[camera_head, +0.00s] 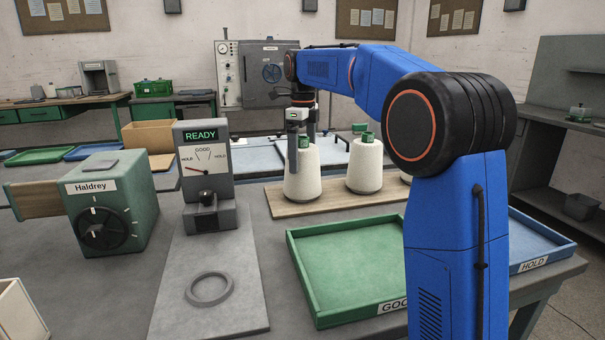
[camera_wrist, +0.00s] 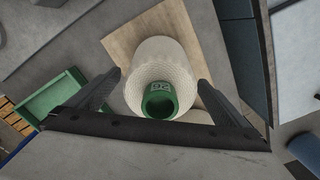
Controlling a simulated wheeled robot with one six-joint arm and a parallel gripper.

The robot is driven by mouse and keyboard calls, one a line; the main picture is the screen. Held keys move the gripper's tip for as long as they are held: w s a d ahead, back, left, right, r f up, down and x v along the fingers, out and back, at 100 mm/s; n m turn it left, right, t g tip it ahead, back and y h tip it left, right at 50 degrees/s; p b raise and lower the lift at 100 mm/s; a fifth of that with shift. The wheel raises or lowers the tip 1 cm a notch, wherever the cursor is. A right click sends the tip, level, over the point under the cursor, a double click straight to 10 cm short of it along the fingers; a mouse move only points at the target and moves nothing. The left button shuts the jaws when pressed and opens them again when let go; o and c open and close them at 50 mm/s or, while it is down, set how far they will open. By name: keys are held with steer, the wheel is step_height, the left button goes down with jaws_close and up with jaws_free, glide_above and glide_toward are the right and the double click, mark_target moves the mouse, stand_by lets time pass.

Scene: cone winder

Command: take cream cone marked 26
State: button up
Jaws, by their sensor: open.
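A cream cone (camera_head: 303,178) with a green tube top stands upright at the left end of a wooden board (camera_head: 332,203). In the wrist view the same cone (camera_wrist: 152,62) lies between my fingers, and its green top (camera_wrist: 158,103) carries a marking that looks like 26, turned round. My gripper (camera_head: 299,152) is open and pointed down at the cone's upper part, with one finger on each side. In the wrist view my gripper (camera_wrist: 160,84) shows gaps beside the cone. A second cream cone (camera_head: 365,167) stands to the right; its marking cannot be read.
A third cone (camera_head: 405,177) is mostly hidden by my arm. A green GOOD tray (camera_head: 300,275) is in front, with a blue HOLD tray (camera_head: 545,240) to the right. A READY gauge (camera_head: 204,160) and a grey ring (camera_head: 208,289) stand left. A green Haldrey box (camera_head: 110,205) is further left.

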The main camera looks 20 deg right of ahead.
steer(key=shift+c, duration=0.3)
steer(key=c, duration=1)
steer(key=shift+c, duration=0.9)
steer(key=shift+r, duration=0.15)
